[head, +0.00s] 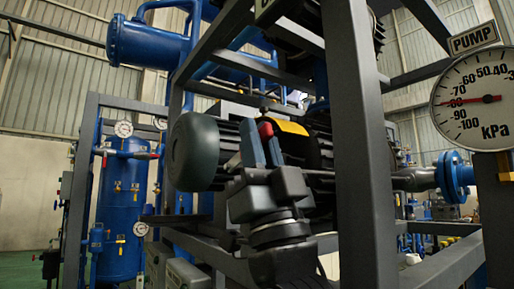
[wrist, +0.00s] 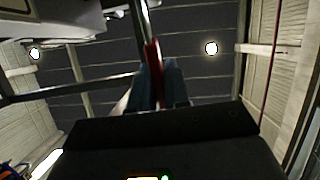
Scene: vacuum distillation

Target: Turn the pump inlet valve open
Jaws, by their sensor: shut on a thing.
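The valve's red handle (head: 265,129) shows between the blue fingertips of my gripper (head: 261,142), in front of the dark pump unit in the middle of the head view. My gripper is shut on this handle. In the wrist view the red handle (wrist: 152,60) runs up from between the blue fingers (wrist: 156,88). The fingers hide the handle's lower part, and the valve body cannot be made out. The round pump gauge (head: 480,98) is at the right, its red needle pointing left near 80.
A grey frame post (head: 358,150) stands just right of my gripper, with frame bars above. The rounded green-grey motor (head: 194,151) is close on the left. A blue tank (head: 122,210) with gauges stands further left. A blue flange (head: 455,177) is at the right.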

